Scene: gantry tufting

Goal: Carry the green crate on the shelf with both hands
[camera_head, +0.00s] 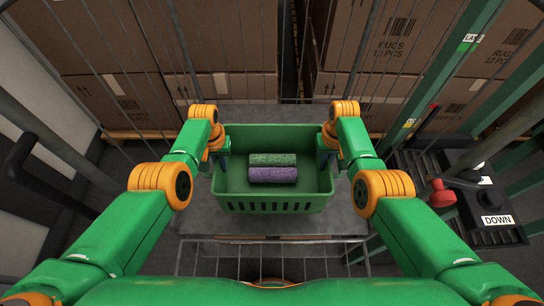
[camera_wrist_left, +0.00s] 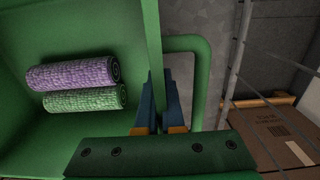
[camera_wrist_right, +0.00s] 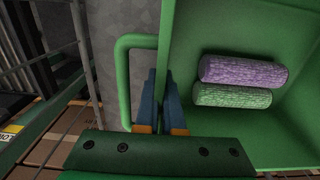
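The green crate (camera_head: 272,206) is in the middle of the head view, over a grey surface (camera_head: 250,222). I cannot tell whether it rests on it. A green roll (camera_head: 272,159) and a purple roll (camera_head: 273,175) lie inside. My left gripper (camera_head: 221,158) is at the crate's left side. In the left wrist view its blue fingers (camera_wrist_left: 160,98) sit close on either side of the crate wall, beside a loop handle (camera_wrist_left: 201,90). My right gripper (camera_head: 327,157) is at the right side, its fingers (camera_wrist_right: 162,98) likewise closed around the wall beside the other handle (camera_wrist_right: 122,85).
Stacked cardboard boxes (camera_head: 225,45) stand behind wire bars at the back. A wire rack (camera_head: 275,258) is in front of the crate. At the right are a red-knobbed lever (camera_head: 440,193), a box marked DOWN (camera_head: 497,221) and green posts (camera_head: 447,60).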

